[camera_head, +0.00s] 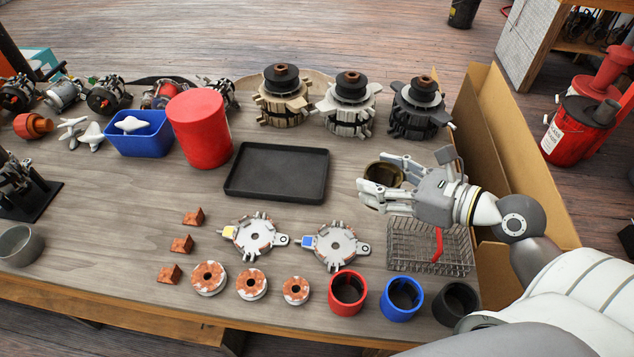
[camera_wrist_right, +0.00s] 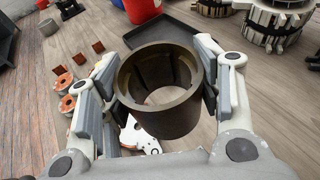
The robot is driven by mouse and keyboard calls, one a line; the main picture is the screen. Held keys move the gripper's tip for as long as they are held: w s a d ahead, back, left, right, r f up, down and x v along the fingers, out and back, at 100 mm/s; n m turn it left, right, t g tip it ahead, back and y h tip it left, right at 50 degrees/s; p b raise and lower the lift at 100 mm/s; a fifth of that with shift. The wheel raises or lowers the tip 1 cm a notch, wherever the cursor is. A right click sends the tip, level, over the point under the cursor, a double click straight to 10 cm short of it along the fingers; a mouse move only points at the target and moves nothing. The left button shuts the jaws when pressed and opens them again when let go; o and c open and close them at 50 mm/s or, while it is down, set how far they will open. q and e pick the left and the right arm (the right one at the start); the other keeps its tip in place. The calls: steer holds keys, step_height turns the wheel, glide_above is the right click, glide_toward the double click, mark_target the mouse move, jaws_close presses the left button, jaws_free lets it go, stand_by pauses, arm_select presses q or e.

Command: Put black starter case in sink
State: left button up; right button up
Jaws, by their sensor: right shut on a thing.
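My right gripper (camera_head: 378,190) is shut on a dark bronze ring-shaped case (camera_head: 388,168), over the table right of the black tray. In the right wrist view my right gripper (camera_wrist_right: 163,92) has one finger on each side of this hollow case (camera_wrist_right: 168,122), whose open end faces the camera. A black cylindrical case (camera_head: 456,303) stands at the table's front right, beside a blue case (camera_head: 402,299) and a red case (camera_head: 347,293). I see nothing that is clearly a sink. My left gripper is out of view.
A black tray (camera_head: 277,196) lies mid-table. A wire basket (camera_head: 400,262) with a red handle is below my right gripper. A cardboard box (camera_head: 478,110) borders the right edge. Several alternator cores stand at the back. A red cylinder (camera_head: 200,130) stands beside a blue bin (camera_head: 140,147).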

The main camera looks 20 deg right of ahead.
steer(key=w+d+f+b, duration=0.1)
steer(key=w+d+f, duration=0.1)
steer(key=w, duration=0.1)
steer(key=w+d+f+b, duration=0.1)
steer(key=w+d+f, duration=0.2)
steer(key=w, duration=0.1)
steer(key=w+d+f+b, duration=0.1)
steer(key=w+d+f, duration=0.1)
steer(key=w+f, duration=0.1)
steer(key=shift+w+d, duration=0.15)
steer(key=shift+w, duration=0.1)
steer(key=shift+w+d+f, duration=0.3)
steer(key=shift+w+f, duration=0.15)
steer(key=shift+f, duration=0.2)
step_height(320, 180, down, 2)
steer(key=shift+f+b, duration=0.2)
steer(key=shift+b, duration=0.35)
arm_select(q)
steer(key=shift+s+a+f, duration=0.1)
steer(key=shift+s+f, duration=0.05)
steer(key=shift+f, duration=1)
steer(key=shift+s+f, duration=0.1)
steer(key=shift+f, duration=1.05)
arm_select(e)
steer(key=shift+f, duration=0.45)
steer(key=shift+f, duration=0.1)
